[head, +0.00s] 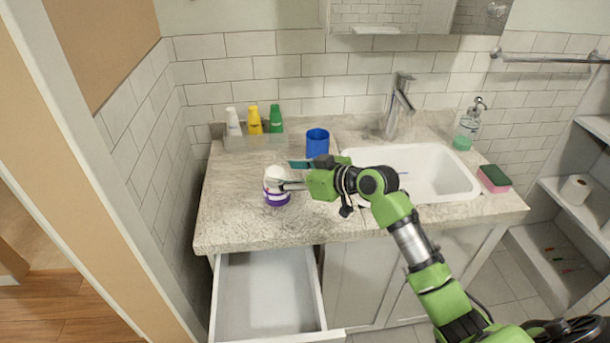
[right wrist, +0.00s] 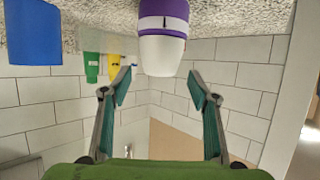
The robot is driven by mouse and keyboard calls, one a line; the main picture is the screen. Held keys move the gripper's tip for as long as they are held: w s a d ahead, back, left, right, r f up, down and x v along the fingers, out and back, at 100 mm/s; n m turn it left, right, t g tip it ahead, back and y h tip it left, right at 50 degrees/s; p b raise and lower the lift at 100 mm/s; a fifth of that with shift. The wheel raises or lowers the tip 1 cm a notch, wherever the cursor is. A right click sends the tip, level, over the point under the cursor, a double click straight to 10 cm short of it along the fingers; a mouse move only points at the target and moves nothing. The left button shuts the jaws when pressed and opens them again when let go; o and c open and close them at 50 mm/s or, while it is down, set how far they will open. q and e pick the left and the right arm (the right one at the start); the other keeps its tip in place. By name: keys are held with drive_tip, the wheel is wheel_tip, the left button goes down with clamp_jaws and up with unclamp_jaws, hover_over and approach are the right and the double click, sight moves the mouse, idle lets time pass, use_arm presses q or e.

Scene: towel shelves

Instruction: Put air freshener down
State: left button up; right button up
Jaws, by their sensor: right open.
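The air freshener (head: 277,190), white on top with a purple lower part, stands upright on the granite counter (head: 238,215) near its left front. My right gripper (head: 293,175) is at its right side, with the fingers pointing left. In the right wrist view, which is upside down, the air freshener (right wrist: 163,45) stands on the counter, ahead of and between the open fingers (right wrist: 160,85). I see a gap on each side of it. My left gripper is not in view.
A blue cup (head: 317,143) stands behind the gripper. A tray (head: 255,143) with white, yellow and green bottles is at the back left. The sink (head: 435,175), soap dispenser (head: 467,127) and sponge (head: 494,178) are to the right. An empty drawer (head: 265,295) is open below the counter.

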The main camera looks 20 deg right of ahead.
drive_tip(key=v, duration=0.9)
drive_tip(key=shift+s+b, duration=0.15)
drive_tip(key=shift+b, duration=0.3)
drive_tip(key=shift+d, duration=0.1)
